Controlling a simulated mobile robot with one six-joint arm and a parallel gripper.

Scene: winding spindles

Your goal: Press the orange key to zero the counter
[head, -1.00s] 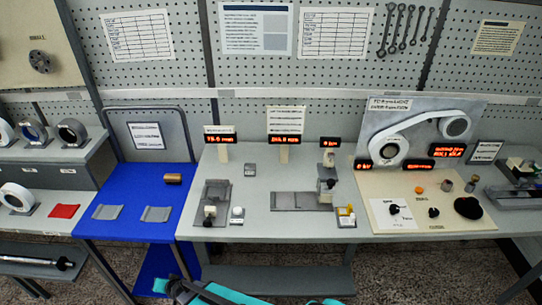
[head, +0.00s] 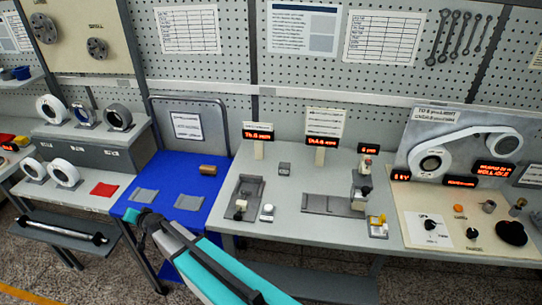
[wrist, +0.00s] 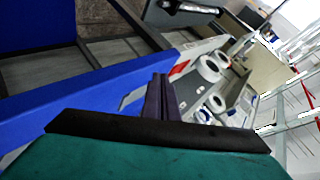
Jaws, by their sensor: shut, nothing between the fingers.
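In the head view a small round orange button (head: 458,208) sits on the cream panel (head: 408,220) of the right-hand station. A yellow-orange piece (head: 377,221) stands on a small block at the right end of the middle grey bench; I cannot tell which of the two is the key. My gripper (head: 141,219) is at the front left edge of the blue table, far left of both. In the wrist view my gripper (wrist: 160,92) has its dark fingers together, empty. Neither orange item shows in the wrist view.
The blue table (head: 212,176) holds a brown cylinder (head: 208,169) and two grey plates. The grey bench (head: 300,185) carries fixtures and lit displays. A black round knob (head: 511,233) sits on the cream panel. White rings (head: 63,172) stand at left.

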